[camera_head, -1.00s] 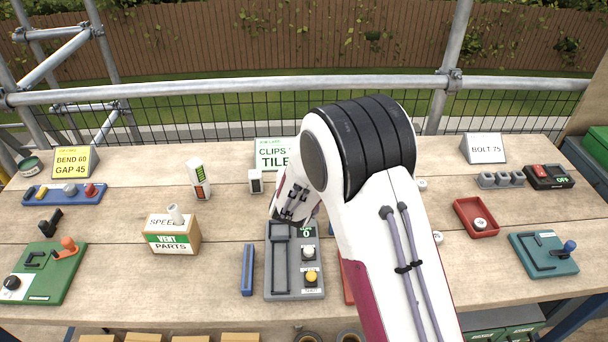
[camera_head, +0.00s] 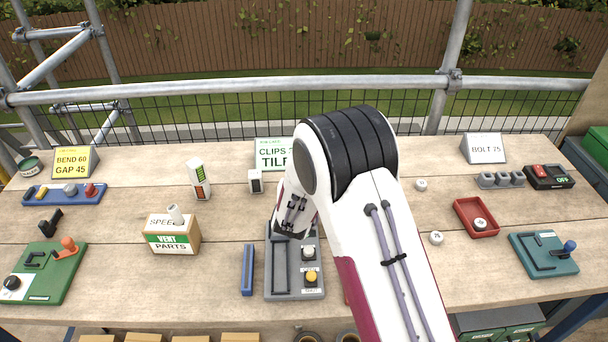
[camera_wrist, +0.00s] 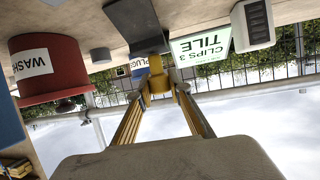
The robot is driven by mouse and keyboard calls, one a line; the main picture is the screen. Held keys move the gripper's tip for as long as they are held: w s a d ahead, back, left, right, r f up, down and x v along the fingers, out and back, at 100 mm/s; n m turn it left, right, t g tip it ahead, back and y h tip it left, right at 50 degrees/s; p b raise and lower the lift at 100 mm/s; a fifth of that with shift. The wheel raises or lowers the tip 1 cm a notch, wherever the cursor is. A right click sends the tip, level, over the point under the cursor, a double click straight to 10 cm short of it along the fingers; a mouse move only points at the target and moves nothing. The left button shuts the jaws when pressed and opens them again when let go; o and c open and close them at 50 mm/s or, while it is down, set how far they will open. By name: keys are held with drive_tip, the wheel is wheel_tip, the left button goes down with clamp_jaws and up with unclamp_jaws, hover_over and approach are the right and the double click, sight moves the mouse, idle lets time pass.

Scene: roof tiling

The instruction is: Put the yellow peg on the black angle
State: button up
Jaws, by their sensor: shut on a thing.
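A black angle (camera_head: 49,221) lies on the bench in front of that tray. My gripper (camera_wrist: 152,66) is far to their right, low over the grey panel (camera_head: 296,292); in the head view its fingertips are hidden by my arm.
A blue bar (camera_head: 248,270) lies left of the panel. A red WASH container (camera_wrist: 45,68) shows beside my gripper in the wrist view. Bare bench lies around the box.

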drive_tip(key=shift+f, duration=0.1)
drive_tip(key=o, duration=0.8)
drive_tip(key=shift+r, duration=0.2)
drive_tip(key=v, duration=1.2)
drive_tip(key=shift+f, duration=0.1)
idle(0.4)
